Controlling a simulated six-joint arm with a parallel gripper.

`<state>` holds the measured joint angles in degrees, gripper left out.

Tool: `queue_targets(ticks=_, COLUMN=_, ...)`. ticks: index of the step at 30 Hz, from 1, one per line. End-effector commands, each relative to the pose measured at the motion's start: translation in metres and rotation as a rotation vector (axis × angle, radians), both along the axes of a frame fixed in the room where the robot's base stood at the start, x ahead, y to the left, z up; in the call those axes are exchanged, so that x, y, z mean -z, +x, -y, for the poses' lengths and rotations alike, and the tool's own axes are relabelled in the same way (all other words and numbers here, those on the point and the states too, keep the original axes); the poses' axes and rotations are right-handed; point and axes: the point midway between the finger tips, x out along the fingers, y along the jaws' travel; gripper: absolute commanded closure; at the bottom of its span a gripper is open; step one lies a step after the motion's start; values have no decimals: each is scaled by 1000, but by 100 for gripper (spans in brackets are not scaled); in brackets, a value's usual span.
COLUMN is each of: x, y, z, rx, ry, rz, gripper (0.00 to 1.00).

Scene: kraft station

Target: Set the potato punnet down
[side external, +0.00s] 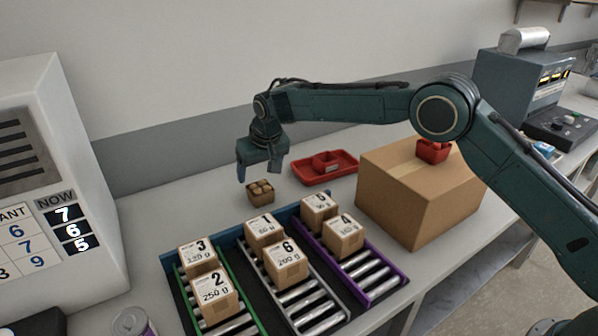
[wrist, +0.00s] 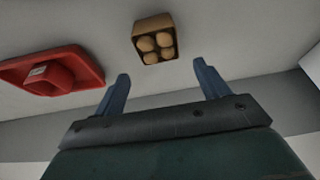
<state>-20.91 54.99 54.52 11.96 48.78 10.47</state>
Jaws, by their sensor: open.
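The potato punnet (side external: 260,193) is a small brown box with several round tan potatoes in it. It stands upright on the grey bench, behind the roller lanes. My gripper (side external: 258,174) is above it and a little to its left in the side view, with its fingers pointing down. In the wrist view the punnet (wrist: 155,38) is beyond the fingertips, and clear space shows between it and my gripper (wrist: 162,75). The fingers are wide apart with nothing between them.
A red tray (side external: 325,167) with a red punnet on it lies right of the potato punnet. A large cardboard box (side external: 420,195) with a red punnet on top stands further right. Several numbered cartons sit on the roller lanes in front (side external: 300,295). Bare bench surrounds the potato punnet.

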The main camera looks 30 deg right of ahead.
Motion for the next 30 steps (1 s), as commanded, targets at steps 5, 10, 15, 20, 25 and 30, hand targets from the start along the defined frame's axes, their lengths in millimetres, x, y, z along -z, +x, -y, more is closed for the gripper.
queue_targets(ticks=5, x=-26, y=-10, z=0, rx=-1, ry=1, rz=2, gripper=26)
queue_targets(ticks=10, x=-42, y=-17, z=0, rx=-1, ry=0, rz=0, gripper=26)
queue_targets(ticks=15, x=-49, y=-20, z=0, rx=0, ry=0, rz=0, gripper=26)
queue_targets(ticks=20, x=-50, y=-21, z=0, rx=0, ry=0, rz=0, gripper=26)
queue_targets(ticks=25, x=-50, y=-20, z=0, rx=0, ry=0, rz=0, gripper=26)
queue_targets(ticks=30, x=-49, y=-20, z=0, rx=0, ry=0, rz=0, gripper=26)
